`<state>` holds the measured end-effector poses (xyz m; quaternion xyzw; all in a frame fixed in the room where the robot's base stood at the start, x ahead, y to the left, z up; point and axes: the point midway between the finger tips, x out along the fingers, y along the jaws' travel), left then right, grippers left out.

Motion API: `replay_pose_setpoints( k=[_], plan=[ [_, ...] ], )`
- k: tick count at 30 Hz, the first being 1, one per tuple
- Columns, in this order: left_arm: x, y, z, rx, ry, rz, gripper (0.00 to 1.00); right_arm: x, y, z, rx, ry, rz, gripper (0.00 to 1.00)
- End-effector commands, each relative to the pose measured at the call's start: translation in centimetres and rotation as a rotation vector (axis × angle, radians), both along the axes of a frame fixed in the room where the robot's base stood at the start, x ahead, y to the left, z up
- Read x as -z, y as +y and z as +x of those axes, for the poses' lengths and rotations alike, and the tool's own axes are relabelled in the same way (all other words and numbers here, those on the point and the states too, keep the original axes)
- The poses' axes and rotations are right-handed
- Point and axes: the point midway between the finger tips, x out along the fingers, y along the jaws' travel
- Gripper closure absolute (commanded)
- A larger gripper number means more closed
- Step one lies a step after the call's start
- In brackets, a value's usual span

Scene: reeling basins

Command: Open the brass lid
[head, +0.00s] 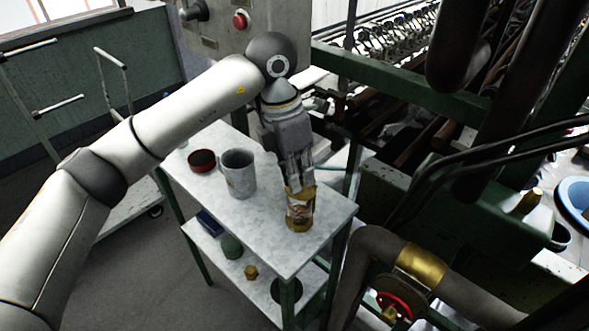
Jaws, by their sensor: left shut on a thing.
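A small can (299,215) with a printed label and brass-coloured ends stands upright on the top shelf of a grey metal cart, near its right corner. Its brass lid (305,192) is at the top, partly hidden by my fingers. My left gripper (298,186) comes down from above and is shut on the brass lid. I cannot tell whether the lid is loose from the can. My right gripper is not in view.
The cart top (262,250) also holds a grey mug (238,176) and a red-rimmed bowl (202,161). Small items, including a brass nut (251,272), lie on the lower shelf. Machinery and a pipe with a red valve wheel (394,306) stand close on the right.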

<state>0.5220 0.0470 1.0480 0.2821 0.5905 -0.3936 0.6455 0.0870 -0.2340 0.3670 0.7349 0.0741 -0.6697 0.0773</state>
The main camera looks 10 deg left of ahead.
Motion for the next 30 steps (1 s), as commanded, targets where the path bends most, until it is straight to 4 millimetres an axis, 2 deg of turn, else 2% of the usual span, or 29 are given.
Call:
replay_pose_setpoints(
  k=[1, 3, 12, 30],
  plan=[
    [-0.8, -0.3, 0.3, -0.001, 0.028, 0.020, 1.00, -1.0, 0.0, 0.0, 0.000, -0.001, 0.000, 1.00],
    [-0.9, -0.4, 0.5, -0.002, 0.067, 0.050, 1.00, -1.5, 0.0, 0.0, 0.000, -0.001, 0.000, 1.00],
    [-1.2, -1.0, 1.3, -0.002, 0.196, 0.143, 1.00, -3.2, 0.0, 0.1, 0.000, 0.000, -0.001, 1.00],
    [-1.0, -1.4, 1.9, 0.001, 0.286, 0.207, 1.00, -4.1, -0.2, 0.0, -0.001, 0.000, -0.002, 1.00]
  ],
)
